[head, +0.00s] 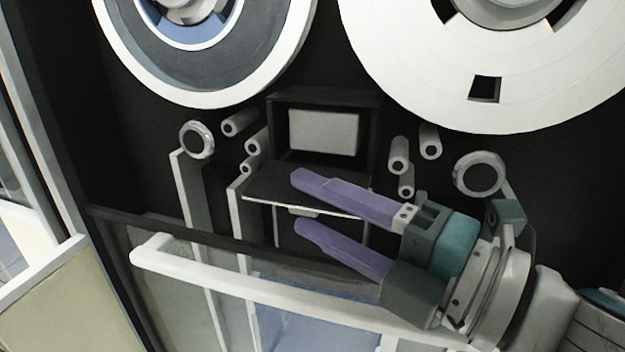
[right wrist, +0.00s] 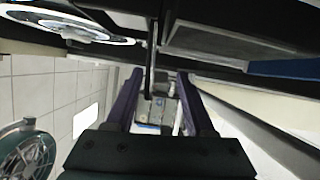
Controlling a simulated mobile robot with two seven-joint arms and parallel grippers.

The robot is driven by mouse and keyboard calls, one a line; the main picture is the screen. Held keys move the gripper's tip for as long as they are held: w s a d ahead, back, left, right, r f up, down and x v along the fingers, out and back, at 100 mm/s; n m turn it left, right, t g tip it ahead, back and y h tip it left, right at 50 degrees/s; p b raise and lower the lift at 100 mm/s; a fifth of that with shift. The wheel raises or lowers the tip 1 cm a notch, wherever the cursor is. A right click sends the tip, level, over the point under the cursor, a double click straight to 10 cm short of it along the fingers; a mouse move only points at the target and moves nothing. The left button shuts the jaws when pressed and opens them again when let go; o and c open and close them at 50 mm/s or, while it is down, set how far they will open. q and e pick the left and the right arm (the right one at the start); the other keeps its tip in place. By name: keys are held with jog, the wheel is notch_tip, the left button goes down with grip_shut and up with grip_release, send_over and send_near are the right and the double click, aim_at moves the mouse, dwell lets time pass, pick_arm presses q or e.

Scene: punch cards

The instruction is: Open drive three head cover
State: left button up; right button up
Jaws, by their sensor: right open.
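The head cover (head: 275,183) is a dark flap at the front of a black box between the two reels in the head view. It sticks out toward me, roughly level, with a pale front edge. The box above it is open and shows a pale grey block (head: 323,132) inside. My right gripper (head: 298,204) is open, one purple finger over the flap and the other below its edge. In the right wrist view a thin dark plate (right wrist: 149,82), seemingly the flap, lies between the spread fingers (right wrist: 159,77). I cannot tell whether either finger touches it. My left gripper is not in view.
A large white-rimmed reel (head: 125,85) and a white reel (head: 420,90) hang above. Pale rollers (head: 240,123) and round guides (head: 197,140) flank the box. A white bar (head: 230,285) runs across below my right gripper.

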jog(key=shift+w+a, duration=0.15)
jog(key=shift+f, duration=0.1)
grip_shut()
dwell(0.4)
